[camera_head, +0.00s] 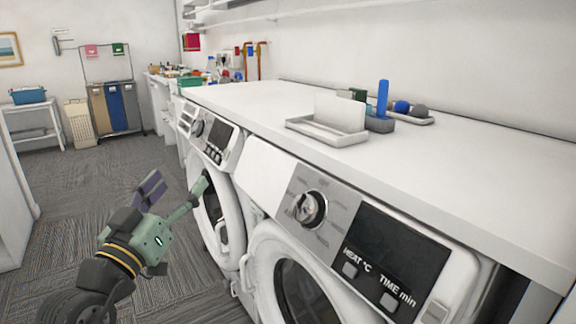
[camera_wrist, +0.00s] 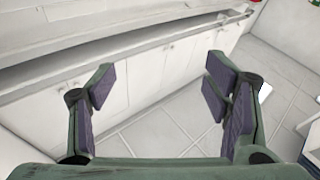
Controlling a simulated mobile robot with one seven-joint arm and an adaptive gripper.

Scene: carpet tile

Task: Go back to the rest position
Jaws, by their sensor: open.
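My gripper (camera_head: 178,186) is at the lower left of the head view, in front of the washing machines. It is green with dark purple pads. Its fingers stand wide apart with nothing between them. The right finger is close to the far machine's round door in the picture; I cannot tell if they touch. In the wrist view my gripper (camera_wrist: 160,88) is also open and empty, with white cabinet fronts (camera_wrist: 150,75) and a pale tiled floor (camera_wrist: 165,130) beyond it.
Two white front-loaders, the near machine (camera_head: 258,180) and the far machine (camera_head: 236,148), stand under a white counter (camera_head: 420,165). A white tray (camera_head: 320,133) and small items sit on it. Laundry bins (camera_head: 118,108) stand at the back. The carpeted floor (camera_head: 75,190) is clear left of my gripper.

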